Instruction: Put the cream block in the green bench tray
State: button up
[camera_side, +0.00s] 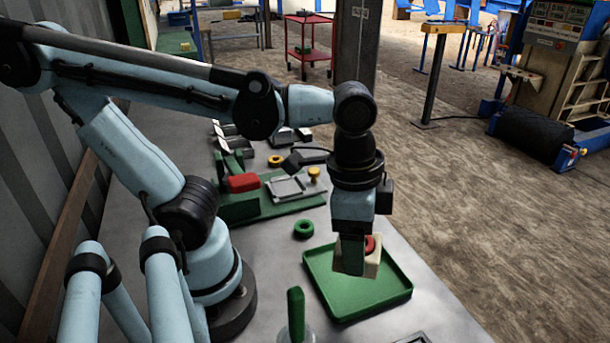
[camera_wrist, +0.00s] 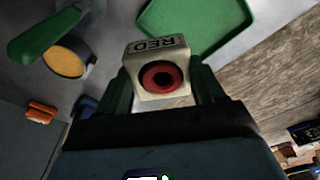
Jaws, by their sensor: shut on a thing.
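The cream block (camera_side: 372,262) has a red round spot on one face, and its lettering "RED" shows in the wrist view (camera_wrist: 133,62). My gripper (camera_side: 352,262) is shut on it, with a green finger on either side of the block in the wrist view. The green bench tray (camera_side: 395,293) is a shallow, empty-looking tray with a raised rim on the grey bench. In the side view the block appears over the back part of the tray. In the wrist view the tray (camera_wrist: 195,22) lies beyond the block. The height of the block above the tray floor is hard to tell.
A green-handled tool (camera_side: 296,312) stands at the bench's front. Further back, a green board (camera_side: 290,207) holds a red block (camera_side: 243,182) and a grey plate (camera_side: 287,188). The bench's right edge runs close to the tray.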

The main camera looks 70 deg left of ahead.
jog(key=s+d+m, duration=0.2)
jog(key=s+d, duration=0.1)
jog(key=w+a+f, duration=0.4)
jog(key=a+f, duration=0.1)
jog(key=w+a+f, duration=0.2)
jog(key=w+a, duration=0.1)
jog(key=shift+a+f, duration=0.2)
jog(key=shift+w+f, duration=0.1)
jog(key=shift+f, duration=1.9)
jog(key=shift+f, duration=0.1)
jog(key=o, duration=1.3)
jog(key=shift+c, duration=0.2)
